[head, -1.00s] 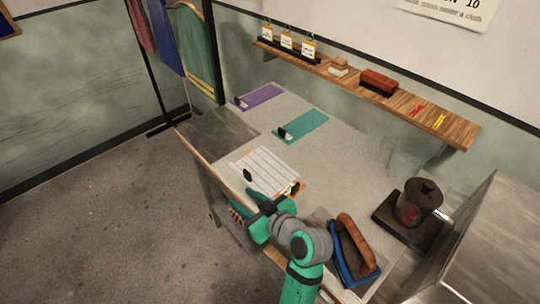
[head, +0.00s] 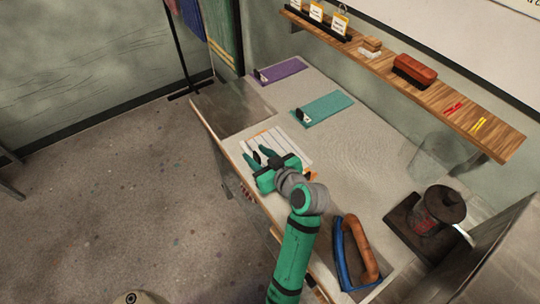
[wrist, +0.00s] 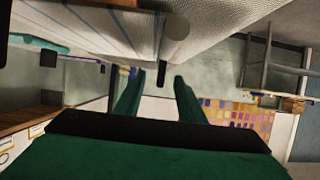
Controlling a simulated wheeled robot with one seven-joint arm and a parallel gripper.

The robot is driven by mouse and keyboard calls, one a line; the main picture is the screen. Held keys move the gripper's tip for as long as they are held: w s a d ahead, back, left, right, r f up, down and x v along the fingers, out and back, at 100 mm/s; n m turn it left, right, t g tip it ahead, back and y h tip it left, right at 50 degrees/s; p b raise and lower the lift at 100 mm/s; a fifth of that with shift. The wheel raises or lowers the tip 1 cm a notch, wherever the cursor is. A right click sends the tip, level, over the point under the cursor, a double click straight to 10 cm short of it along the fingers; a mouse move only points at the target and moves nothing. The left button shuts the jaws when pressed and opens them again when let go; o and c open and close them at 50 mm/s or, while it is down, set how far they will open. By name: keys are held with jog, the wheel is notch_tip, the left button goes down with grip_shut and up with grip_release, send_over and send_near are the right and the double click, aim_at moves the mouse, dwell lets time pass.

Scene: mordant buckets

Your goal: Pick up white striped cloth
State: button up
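The white striped cloth (head: 290,145) lies flat near the front edge of the table (head: 375,155), on an orange-edged piece that shows at its right corner. It also shows along the top of the wrist view (wrist: 105,28). My gripper (head: 257,158) is at the cloth's near edge and hides part of it in the head view. In the wrist view its two green fingers (wrist: 159,82) are apart with nothing held. A small black clip (wrist: 162,73) at the cloth's edge appears between the fingertips; I cannot tell whether they touch it.
Teal (head: 325,108) and purple (head: 280,70) cloths with clips lie farther back on the table. A blue-framed tool with a brown handle (head: 362,250) and a dark pot (head: 440,210) stand to the right. A wooden shelf (head: 450,100) runs along the wall.

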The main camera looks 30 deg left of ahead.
aim_at(251, 153)
jog(key=shift+x, duration=2.25)
jog(key=shift+f, duration=0.2)
grip_shut()
jog(key=shift+r, duration=0.1)
